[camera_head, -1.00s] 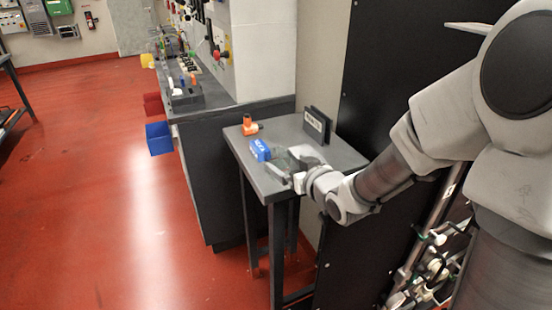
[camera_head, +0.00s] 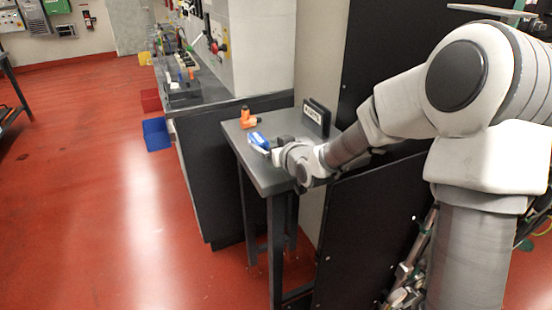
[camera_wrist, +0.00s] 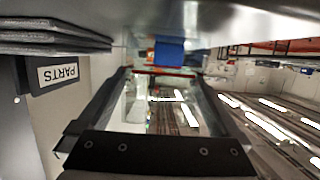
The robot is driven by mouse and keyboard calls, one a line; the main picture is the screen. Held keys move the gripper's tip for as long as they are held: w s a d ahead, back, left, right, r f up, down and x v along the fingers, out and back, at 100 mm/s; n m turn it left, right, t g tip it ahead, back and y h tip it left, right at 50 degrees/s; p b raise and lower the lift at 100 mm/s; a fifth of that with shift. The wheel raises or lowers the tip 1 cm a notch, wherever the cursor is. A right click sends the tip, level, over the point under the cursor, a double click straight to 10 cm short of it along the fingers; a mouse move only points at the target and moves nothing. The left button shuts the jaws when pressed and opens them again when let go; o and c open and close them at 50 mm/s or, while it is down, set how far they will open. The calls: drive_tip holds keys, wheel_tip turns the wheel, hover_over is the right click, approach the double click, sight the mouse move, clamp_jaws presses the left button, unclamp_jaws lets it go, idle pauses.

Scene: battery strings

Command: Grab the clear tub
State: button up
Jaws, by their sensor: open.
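In the wrist view, a see-through, box-like shape with dark edges fills the middle; it looks like the clear tub (camera_wrist: 233,116). My gripper is open. I cannot tell whether its fingers touch the tub.
A blue item with a pale label (camera_head: 259,141) lies just left of my gripper. An orange item (camera_head: 248,119) is farther back on the table (camera_head: 262,176). A PARTS holder (camera_head: 316,117) stands at the back edge beside a black panel.

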drive_tip(key=shift+c, duration=0.2)
drive_tip(key=c, duration=1.3)
drive_tip(key=shift+r, duration=0.15)
